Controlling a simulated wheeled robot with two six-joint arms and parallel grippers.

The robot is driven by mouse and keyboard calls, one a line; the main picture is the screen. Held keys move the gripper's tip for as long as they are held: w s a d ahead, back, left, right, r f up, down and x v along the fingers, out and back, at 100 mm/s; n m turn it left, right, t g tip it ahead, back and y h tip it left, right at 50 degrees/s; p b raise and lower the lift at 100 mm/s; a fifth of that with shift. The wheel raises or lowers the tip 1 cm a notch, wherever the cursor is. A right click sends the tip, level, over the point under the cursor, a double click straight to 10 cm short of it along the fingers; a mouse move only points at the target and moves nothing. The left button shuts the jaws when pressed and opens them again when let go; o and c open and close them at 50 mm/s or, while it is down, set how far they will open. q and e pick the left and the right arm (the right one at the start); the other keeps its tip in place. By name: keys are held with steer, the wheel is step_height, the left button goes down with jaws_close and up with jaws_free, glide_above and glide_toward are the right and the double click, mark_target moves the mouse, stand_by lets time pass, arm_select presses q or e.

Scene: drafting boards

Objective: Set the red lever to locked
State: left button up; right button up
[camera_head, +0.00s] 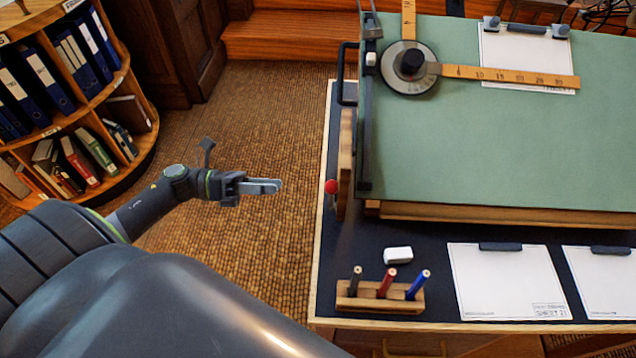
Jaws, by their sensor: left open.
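The red lever shows as a red ball knob (331,186) at the left side of the drafting board (480,150), near the desk's left edge. Its shaft is too small to make out, and I cannot tell which setting it is in. My left gripper (277,187) is to the left of the knob, over the carpet, pointing right toward it. It is open and empty, with a clear gap between its fingertips and the knob. My right gripper is not in view.
A wooden holder (380,304) with several pens and a white eraser (398,254) are on the dark desktop (350,235). Paper sheets (507,283) lie at the right front. A round bookshelf (110,180) stands at the left. Carpet lies between shelf and desk.

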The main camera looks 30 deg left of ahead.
mark_target(333, 196)
arm_select(q)
steer(key=p+x, duration=0.2)
steer(key=x, duration=0.9)
steer(key=shift+p, duration=0.3)
